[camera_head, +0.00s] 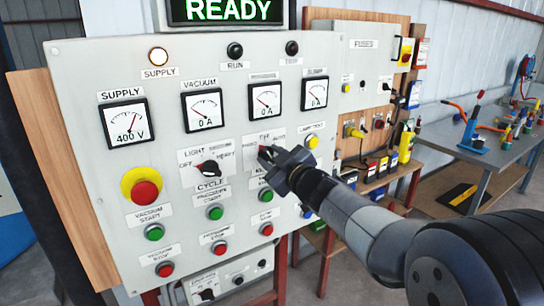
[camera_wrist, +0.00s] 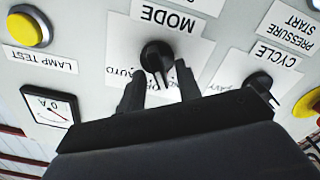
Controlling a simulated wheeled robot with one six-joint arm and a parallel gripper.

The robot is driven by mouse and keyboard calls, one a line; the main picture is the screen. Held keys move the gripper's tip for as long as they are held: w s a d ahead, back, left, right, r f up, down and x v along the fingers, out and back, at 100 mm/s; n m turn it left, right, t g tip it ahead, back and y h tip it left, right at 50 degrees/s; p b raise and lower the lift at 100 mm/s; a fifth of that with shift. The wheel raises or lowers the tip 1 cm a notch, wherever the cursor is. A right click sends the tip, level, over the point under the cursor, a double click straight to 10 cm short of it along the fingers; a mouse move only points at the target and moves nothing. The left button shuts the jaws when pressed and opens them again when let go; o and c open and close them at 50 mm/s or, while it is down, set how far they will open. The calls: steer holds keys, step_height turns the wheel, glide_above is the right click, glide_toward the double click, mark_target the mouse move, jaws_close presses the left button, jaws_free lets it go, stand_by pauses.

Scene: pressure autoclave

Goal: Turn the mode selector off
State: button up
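The mode selector (camera_wrist: 158,56) is a black rotary knob on a white label plate marked MODE, seen upside down in the wrist view. Its handle points down in that picture, towards my gripper, slightly tilted. Part of the lettering, including AUTO, shows; the rest is covered by my fingers. My gripper (camera_wrist: 159,74) is open, with one fingertip on each side of the handle. I cannot tell whether either finger touches it. In the head view my gripper (camera_head: 267,155) is at the panel over the mode selector and hides most of it.
The black cycle selector (camera_head: 208,168) sits just left of my gripper. A yellow lamp test button (camera_head: 312,141) is to the right. Green and red buttons sit below, a red emergency button (camera_head: 145,192) at left, and gauges above. The grey panel (camera_head: 75,75) is upright.

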steer(key=shift+w, duration=0.1)
steer(key=shift+c, duration=0.4)
jaws_close()
steer(key=shift+r+m+p, duration=0.15)
steer(key=shift+m+p, duration=0.15)
steer(key=shift+p, duration=0.2)
steer(key=shift+m+p, duration=0.3)
steer(key=shift+p, duration=0.1)
steer(key=shift+w+d+m+p, duration=0.1)
steer(key=shift+d+m+p, duration=0.1)
steer(key=shift+m+p, duration=2.15)
steer(key=shift+m, duration=0.25)
